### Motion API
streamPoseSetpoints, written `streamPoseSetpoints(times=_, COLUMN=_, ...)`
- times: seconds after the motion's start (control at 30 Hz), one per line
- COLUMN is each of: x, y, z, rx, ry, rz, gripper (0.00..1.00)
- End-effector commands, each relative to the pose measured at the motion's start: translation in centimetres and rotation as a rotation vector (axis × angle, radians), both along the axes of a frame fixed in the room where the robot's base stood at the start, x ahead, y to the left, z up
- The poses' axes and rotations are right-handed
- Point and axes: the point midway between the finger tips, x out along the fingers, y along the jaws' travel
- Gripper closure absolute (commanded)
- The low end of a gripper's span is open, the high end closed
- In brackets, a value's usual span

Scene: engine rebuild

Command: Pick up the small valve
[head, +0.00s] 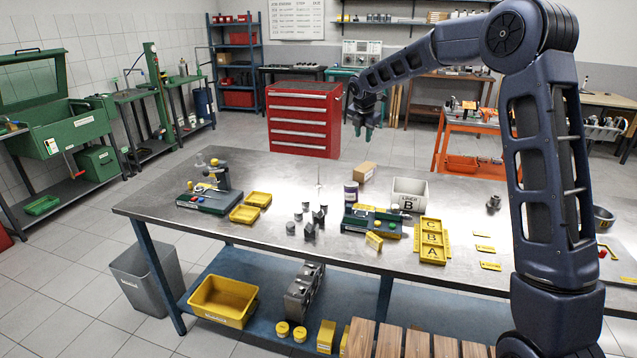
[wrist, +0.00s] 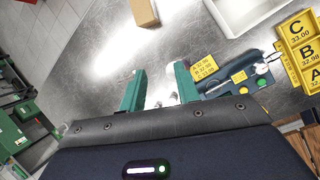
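My gripper (head: 364,128) hangs high above the far edge of the steel workbench (head: 270,178) in the head view. I cannot single out the small valve with certainty. A thin upright stem (head: 318,174) stands at the middle of the bench in the head view and may be a valve. Several small grey metal parts (head: 309,230) stand nearer the front; they are too small to tell apart.
A green-and-blue fixture (head: 372,221) and yellow trays marked A, B, C (head: 432,242) lie to the right. A press-like device (head: 215,187) and yellow trays (head: 250,207) are at left.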

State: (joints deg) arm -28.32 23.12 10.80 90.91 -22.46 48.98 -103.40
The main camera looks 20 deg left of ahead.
Motion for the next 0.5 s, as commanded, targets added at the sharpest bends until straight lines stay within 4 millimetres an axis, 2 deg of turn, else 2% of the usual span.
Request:
streamPoseSetpoints(times=0.03, x=0.5, y=2.0, z=-1.3, rx=-0.020, ry=0.002, rz=0.064, gripper=0.68)
streamPoseSetpoints(times=0.3, x=2.0, y=11.7, z=-7.8, rx=-0.133, ry=-0.007, rz=0.419, gripper=0.68)
streamPoseSetpoints(times=0.5, x=2.2, y=16.2, z=-11.2, rx=-0.189, ry=-0.017, rz=0.595, gripper=0.68)
